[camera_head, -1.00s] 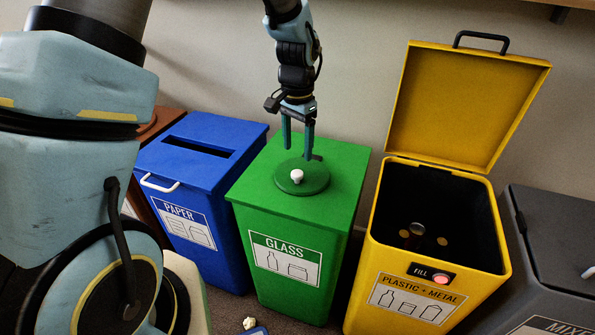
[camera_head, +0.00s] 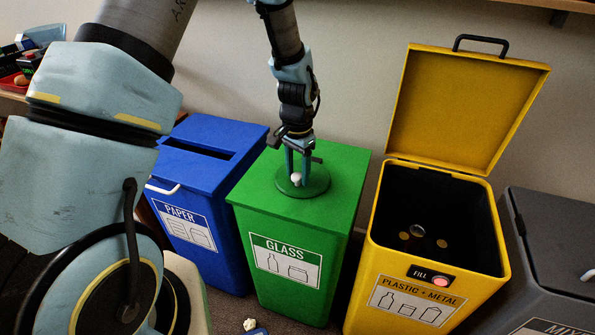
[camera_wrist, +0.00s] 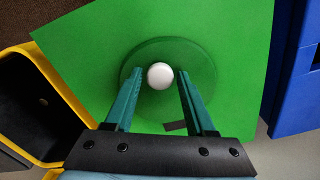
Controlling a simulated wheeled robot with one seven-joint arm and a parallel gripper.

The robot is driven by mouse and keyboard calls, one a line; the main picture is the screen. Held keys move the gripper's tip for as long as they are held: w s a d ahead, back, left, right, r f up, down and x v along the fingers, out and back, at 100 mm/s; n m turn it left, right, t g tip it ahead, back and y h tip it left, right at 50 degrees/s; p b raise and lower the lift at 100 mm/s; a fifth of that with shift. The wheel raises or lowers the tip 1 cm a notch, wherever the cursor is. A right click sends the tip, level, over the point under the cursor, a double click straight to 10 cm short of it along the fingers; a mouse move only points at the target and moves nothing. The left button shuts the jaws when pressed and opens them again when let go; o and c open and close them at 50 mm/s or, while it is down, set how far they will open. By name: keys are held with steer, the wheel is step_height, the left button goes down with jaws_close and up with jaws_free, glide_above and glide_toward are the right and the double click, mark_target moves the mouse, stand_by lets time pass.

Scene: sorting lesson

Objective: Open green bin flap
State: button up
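The green bin (camera_head: 290,240) labelled GLASS stands in the middle of the head view. A round green flap (camera_head: 318,186) with a white knob (camera_head: 296,178) lies flat on its top. My gripper (camera_head: 298,180) is over the flap with its fingers pointing down at the knob. In the wrist view, the white knob (camera_wrist: 160,76) sits between the tips of my two teal fingers (camera_wrist: 158,88), with gaps showing on both sides. The gripper is open. The round flap (camera_wrist: 199,58) also shows in the wrist view, lying closed on the green top.
The blue PAPER bin (camera_head: 195,218) stands close on the left. The yellow PLASTIC + METAL bin (camera_head: 385,258) stands on the right with its lid (camera_head: 465,110) raised and some items inside. A dark grey bin (camera_head: 550,235) is at the far right. The wall is behind.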

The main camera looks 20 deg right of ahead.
jaws_close()
stand_by(1.1)
